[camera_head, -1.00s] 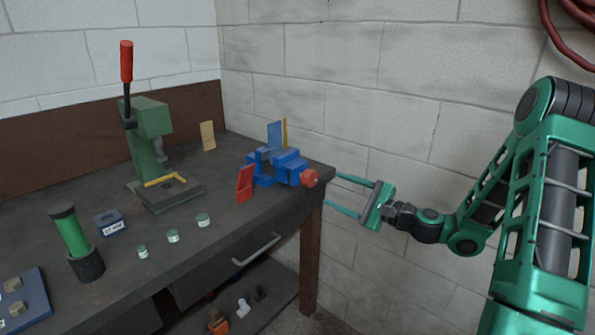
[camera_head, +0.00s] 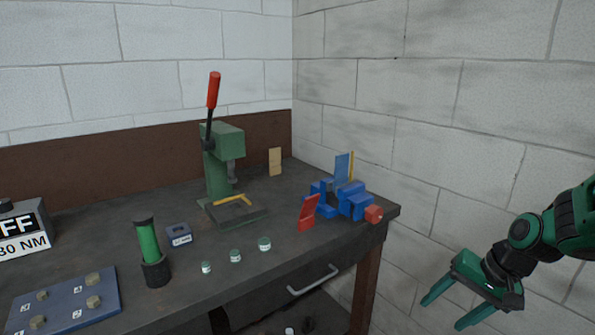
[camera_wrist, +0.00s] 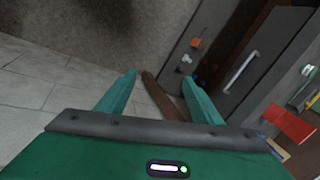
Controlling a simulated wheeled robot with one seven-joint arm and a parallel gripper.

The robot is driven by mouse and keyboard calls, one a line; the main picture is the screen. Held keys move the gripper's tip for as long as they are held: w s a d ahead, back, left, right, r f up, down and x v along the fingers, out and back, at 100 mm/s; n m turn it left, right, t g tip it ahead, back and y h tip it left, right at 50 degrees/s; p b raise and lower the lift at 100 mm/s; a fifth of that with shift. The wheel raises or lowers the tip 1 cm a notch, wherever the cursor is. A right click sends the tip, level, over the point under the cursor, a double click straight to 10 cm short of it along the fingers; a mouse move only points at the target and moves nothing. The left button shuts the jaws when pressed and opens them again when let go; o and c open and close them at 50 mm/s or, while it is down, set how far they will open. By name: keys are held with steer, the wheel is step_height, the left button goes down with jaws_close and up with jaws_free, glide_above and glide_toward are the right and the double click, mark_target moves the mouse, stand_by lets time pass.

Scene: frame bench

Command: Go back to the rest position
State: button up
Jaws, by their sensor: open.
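My gripper (camera_head: 446,311) is at the lower right of the head view, in the air to the right of the bench (camera_head: 330,245). Its two green fingers are apart, with nothing between them. They point down and to the left. In the wrist view my gripper (camera_wrist: 160,96) is open and empty, with the floor (camera_wrist: 50,80) and a brown bench leg (camera_wrist: 160,98) beyond the fingers. A blue vise (camera_head: 345,198) with a red end stands at the bench's right corner, apart from my gripper.
On the bench stand a green press (camera_head: 222,165) with a red handle, a red plate (camera_head: 308,213), a green cylinder (camera_head: 148,243) in a dark holder, and several small jars. A blue plate (camera_head: 65,305) with bolts lies at the left front. A block wall (camera_head: 450,130) stands behind.

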steer(key=s+d+r+g+h, duration=0.1)
steer(key=s+d+r, duration=0.1)
steer(key=s, duration=0.4)
steer(key=s+d+r+g+h, duration=0.1)
steer(key=s+d+r, duration=0.2)
steer(key=s, duration=0.4)
steer(key=s+d+r+g+h, duration=0.1)
steer(key=s+d+r, duration=0.1)
steer(key=s, duration=0.5)
steer(key=shift+d+r, duration=0.25)
steer(key=shift+d, duration=0.05)
